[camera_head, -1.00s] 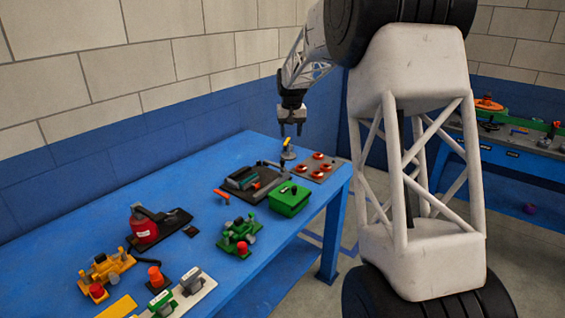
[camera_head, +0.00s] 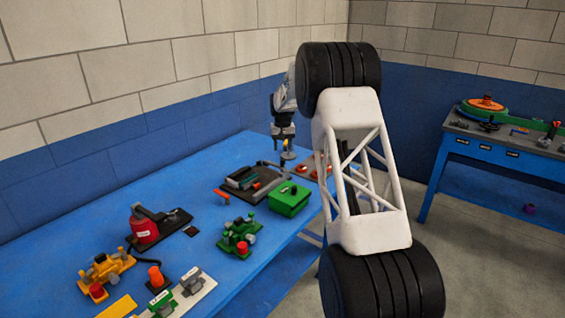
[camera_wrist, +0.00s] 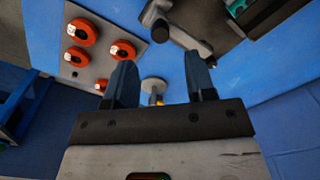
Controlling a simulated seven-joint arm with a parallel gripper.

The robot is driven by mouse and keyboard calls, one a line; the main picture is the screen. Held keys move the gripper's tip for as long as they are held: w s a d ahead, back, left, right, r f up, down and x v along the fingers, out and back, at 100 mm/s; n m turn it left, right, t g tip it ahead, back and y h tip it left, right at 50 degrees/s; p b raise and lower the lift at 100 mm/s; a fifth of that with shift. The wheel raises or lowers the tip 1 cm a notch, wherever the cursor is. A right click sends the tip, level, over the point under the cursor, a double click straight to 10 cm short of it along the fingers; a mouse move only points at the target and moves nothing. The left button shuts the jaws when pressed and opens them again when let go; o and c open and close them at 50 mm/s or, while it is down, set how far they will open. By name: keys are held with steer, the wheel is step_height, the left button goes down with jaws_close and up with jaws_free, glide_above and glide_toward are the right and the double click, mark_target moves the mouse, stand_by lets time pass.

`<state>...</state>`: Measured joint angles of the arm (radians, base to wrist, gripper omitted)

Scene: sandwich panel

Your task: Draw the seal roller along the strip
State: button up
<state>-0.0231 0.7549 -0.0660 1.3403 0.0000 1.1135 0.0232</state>
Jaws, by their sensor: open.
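My gripper (camera_head: 284,142) is open and points down at the far end of the blue table, over a small upright tool with a yellow handle (camera_head: 286,146) and a pale round base. In the wrist view, the tool's pale disc (camera_wrist: 153,86) and yellow tip show between the open fingers (camera_wrist: 160,70); I cannot tell whether they touch it. I cannot tell for sure which part is the seal roller or the strip.
A grey plate with red rings (camera_wrist: 101,72) lies beside the tool. A green box (camera_head: 289,200) stands close to the fixture. A red canister (camera_head: 143,230), a green device (camera_head: 238,236) and a yellow device (camera_head: 104,270) stand nearer. A second bench (camera_head: 500,150) is at right.

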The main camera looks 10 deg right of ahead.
mark_target(282, 160)
stand_by(0.4)
steer(key=shift+f, duration=3.9)
jaws_close()
